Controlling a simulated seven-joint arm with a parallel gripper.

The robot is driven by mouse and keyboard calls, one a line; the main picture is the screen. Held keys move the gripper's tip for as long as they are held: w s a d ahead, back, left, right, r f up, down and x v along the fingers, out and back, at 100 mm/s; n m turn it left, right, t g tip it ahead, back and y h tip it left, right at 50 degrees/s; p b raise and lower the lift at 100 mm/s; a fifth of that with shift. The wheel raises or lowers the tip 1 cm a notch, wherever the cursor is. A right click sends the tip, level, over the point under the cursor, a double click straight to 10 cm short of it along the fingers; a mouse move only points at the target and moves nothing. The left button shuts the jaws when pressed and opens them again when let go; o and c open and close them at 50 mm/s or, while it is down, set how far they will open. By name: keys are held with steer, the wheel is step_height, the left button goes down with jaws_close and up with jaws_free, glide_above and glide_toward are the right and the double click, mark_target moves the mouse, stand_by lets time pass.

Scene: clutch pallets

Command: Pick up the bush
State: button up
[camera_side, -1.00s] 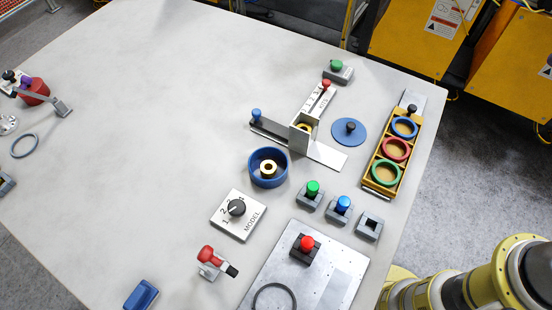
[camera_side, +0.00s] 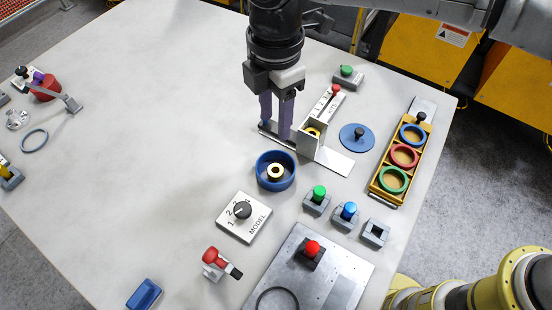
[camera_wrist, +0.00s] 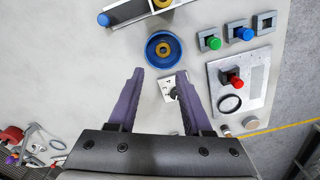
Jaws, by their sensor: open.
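A small brass bush (camera_side: 275,176) stands inside a round blue dish (camera_side: 262,180). Both also show in the wrist view, the bush (camera_wrist: 163,50) in the blue dish (camera_wrist: 149,52). A second brass ring (camera_side: 312,133) shows partly in the upright metal bracket (camera_side: 310,147) of the slide fixture; its lower part is hidden. My gripper (camera_side: 275,130) points down above the table, behind the dish in the side view, its purple fingers in front of the fixture's left arm. In the wrist view the gripper (camera_wrist: 161,74) is open and empty, with the dish beyond its fingertips.
A dial plate (camera_side: 245,217) lies in front of the dish. Green (camera_side: 319,193) and blue (camera_side: 349,210) buttons stand to its right. A yellow tray (camera_side: 377,190) with coloured rings lies at right. The left middle of the table is clear.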

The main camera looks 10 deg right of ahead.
glide_above(275, 166)
steer(key=s, duration=0.1)
steer(key=f, duration=0.8)
steer(key=shift+a+f, duration=0.25)
steer(key=shift+f, duration=0.15)
steer(key=shift+d+f, duration=0.2)
steer(key=shift+f, duration=2.45)
steer(key=shift+c, duration=0.2)
jaws_close()
